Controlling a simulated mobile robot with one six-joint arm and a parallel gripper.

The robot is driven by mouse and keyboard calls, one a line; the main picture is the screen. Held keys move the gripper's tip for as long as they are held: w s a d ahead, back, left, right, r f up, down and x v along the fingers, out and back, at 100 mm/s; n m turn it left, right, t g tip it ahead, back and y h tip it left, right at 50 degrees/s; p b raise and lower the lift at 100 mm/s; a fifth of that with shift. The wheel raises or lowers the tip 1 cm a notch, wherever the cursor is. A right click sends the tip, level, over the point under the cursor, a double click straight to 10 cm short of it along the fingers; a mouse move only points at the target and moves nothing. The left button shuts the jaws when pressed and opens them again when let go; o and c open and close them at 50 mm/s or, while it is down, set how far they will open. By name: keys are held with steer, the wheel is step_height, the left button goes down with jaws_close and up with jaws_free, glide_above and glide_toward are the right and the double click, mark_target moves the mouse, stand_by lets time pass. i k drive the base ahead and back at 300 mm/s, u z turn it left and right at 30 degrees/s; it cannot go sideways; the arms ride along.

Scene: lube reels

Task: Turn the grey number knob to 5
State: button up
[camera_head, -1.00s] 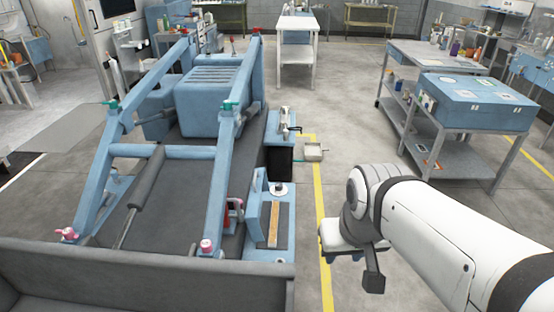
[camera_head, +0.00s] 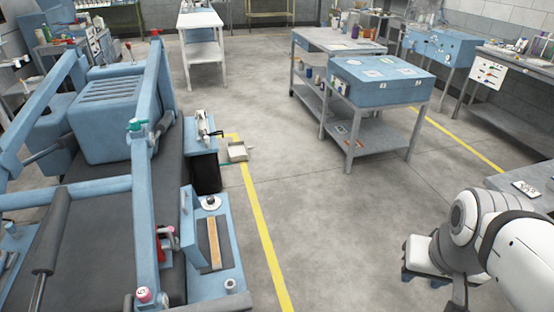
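I cannot make out a grey number knob with readable digits in this view. A small round grey-white part (camera_head: 210,203) sits on top of a blue unit (camera_head: 223,240) beside the large blue machine; it is too small to tell whether it carries numbers. My gripper (camera_head: 428,262) is at the lower right, over the floor and well apart from the blue unit. Its fingers are not clear, so I cannot tell whether it is open or shut.
The large blue frame machine (camera_head: 108,115) fills the left. A small grey tray (camera_head: 237,151) lies on the floor near a yellow line (camera_head: 262,227). A workbench with a blue top box (camera_head: 380,80) stands at upper right. The floor in the middle is clear.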

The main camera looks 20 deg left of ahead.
mark_target(210, 199)
steer(key=z, duration=0.25)
steer(key=i, duration=2.6)
steer(key=u, duration=3.15)
steer(key=i, duration=0.95)
steer(key=z, duration=0.05)
